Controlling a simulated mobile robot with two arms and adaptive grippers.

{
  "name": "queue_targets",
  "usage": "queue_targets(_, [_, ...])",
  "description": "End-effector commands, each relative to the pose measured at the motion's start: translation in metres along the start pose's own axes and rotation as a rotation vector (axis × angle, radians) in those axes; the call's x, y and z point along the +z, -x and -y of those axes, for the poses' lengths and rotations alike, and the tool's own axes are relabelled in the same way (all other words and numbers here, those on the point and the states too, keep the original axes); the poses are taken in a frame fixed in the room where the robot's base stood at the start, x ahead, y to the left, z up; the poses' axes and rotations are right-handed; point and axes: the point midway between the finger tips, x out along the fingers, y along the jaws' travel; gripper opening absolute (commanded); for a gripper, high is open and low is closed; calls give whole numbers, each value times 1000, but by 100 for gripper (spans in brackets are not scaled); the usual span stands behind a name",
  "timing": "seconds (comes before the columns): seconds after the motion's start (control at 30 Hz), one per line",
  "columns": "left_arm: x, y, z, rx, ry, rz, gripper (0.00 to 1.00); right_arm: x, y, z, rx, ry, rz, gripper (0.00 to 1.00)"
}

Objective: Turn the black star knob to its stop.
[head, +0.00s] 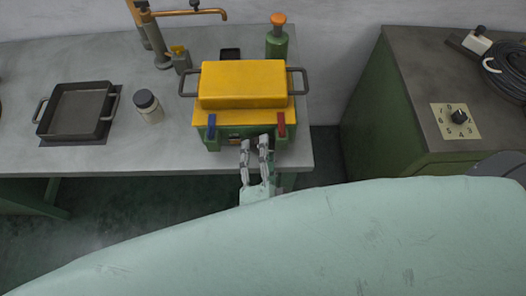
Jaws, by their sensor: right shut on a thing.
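A green machine (213,138) with a yellow cover (243,84) stands near the front edge of the grey bench. A blue lever (212,126) and a red lever (281,124) are on its front. My right gripper (255,142) reaches up to the front face between these levers. Its two fingers are closed on a small dark part there, the black star knob, which is mostly hidden by the fingers. The knob's turn angle cannot be seen. My left gripper is not in view.
The grey bench (190,158) also holds a square black pan (76,108), a dark-lidded jar (148,106) and a green bottle (277,46) with an orange cap. A green cabinet at right carries a numbered dial (459,118) and coiled black cable (507,68).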

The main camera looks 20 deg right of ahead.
Motion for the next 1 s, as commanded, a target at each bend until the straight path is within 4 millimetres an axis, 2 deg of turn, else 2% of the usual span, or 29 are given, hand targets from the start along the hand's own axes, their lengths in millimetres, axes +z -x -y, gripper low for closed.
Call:
queue_targets(0.03, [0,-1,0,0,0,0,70,2,2,-5,9,-5,5,26])
queue_targets(0.47, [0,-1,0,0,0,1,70,2,2,-5,11,-17,8,26])
queue_targets(0.5, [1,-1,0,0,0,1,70,2,2,-6,11,-16,8,53])
queue_targets(0.6, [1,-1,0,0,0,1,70,2,2,-5,10,-16,8,62])
queue_targets(0.7, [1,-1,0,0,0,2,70,2,2,-5,10,-16,8,70])
queue_targets(1.0, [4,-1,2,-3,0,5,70,2,2,-5,10,-17,8,70])
